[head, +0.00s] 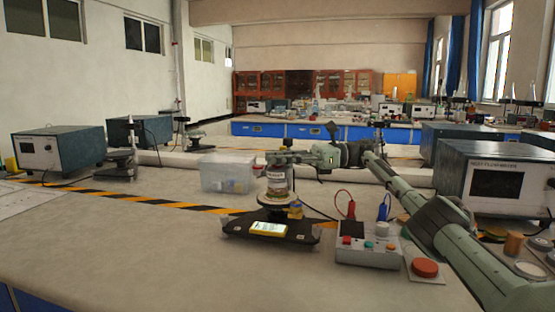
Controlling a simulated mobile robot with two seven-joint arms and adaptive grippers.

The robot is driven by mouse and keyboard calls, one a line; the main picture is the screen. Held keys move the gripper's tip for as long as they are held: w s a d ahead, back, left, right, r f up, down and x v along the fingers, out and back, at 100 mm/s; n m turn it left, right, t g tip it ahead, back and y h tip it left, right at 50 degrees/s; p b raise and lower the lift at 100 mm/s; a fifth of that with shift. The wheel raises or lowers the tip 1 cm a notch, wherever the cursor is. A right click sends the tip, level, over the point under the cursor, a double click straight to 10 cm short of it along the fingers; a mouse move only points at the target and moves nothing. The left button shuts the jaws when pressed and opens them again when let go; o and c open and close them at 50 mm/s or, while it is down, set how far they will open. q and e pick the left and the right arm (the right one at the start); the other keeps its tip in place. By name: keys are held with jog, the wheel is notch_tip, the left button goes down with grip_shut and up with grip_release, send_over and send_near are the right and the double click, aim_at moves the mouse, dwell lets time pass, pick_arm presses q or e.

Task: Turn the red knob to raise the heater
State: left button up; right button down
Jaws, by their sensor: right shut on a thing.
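My right gripper (281,157) is at the top of an upright cylinder (276,184) with a pale label and reddish bands, and is shut on its upper end. The fingers hide the cylinder's top. The cylinder stands over a flat black base (243,226), with a small yellow-and-blue piece (295,209) beside its foot. A round red knob (425,267) sits on a pale plate at the right, well away from the gripper and beneath my right arm. No part clearly reads as a heater. My left gripper is not in view.
A grey control box (368,256) with coloured buttons stands right of the base. Red (351,209) and blue (383,211) clips stand behind it. A clear bin (226,173) is behind left. The bench's front left is clear.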

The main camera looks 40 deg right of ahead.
jog(key=c, duration=1.3)
grip_release()
jog(key=shift+r, duration=0.1)
jog(key=shift+o, duration=0.2)
